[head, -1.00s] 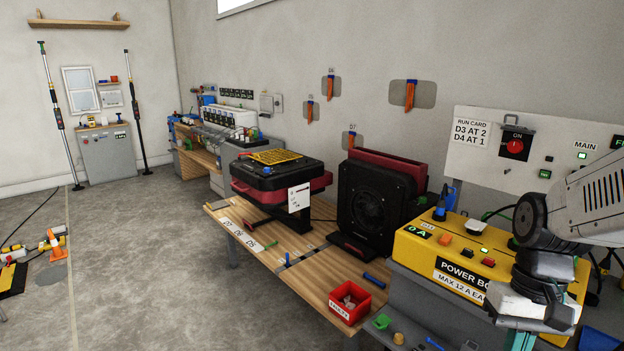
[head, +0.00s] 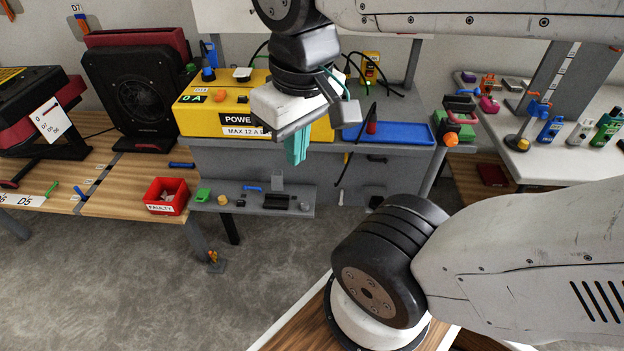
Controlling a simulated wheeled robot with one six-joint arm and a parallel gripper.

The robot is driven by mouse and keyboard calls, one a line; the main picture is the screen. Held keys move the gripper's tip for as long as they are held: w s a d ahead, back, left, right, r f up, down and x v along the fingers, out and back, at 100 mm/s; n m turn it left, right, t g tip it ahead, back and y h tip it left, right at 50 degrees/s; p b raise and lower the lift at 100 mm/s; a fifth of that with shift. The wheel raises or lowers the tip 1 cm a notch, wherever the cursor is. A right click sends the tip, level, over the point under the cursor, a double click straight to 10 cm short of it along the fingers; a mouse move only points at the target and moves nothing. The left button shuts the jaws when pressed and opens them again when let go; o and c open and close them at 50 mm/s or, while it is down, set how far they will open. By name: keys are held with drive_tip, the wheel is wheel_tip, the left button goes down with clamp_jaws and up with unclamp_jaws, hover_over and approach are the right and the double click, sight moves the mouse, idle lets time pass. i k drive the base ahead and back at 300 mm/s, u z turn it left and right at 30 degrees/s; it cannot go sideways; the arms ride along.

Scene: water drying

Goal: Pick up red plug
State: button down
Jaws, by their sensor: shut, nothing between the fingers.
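A small upright red piece (head: 371,127), which looks like the red plug, stands at the left end of the blue tray (head: 402,132) on the grey bench. A dark cable runs close to it; I cannot tell whether they are joined. My gripper (head: 296,150) hangs in front of the yellow power box (head: 220,105), to the left of the red piece and apart from it. Its teal fingers point down, shut and empty. The gripper hides part of the box's front and label.
A red bin (head: 167,206) marked faulty sits on the wooden bench at left. A grey shelf (head: 240,205) below the box holds small parts. A black fan (head: 128,92) stands at left. A white table (head: 575,150) with bottles is at right. Loose black cables hang behind the gripper.

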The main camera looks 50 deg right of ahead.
sight(370, 130)
drive_tip(key=z, duration=3.1)
drive_tip(key=k, duration=0.75)
drive_tip(key=u, duration=1)
drive_tip(key=i, duration=0.5)
drive_tip(key=z, duration=0.1)
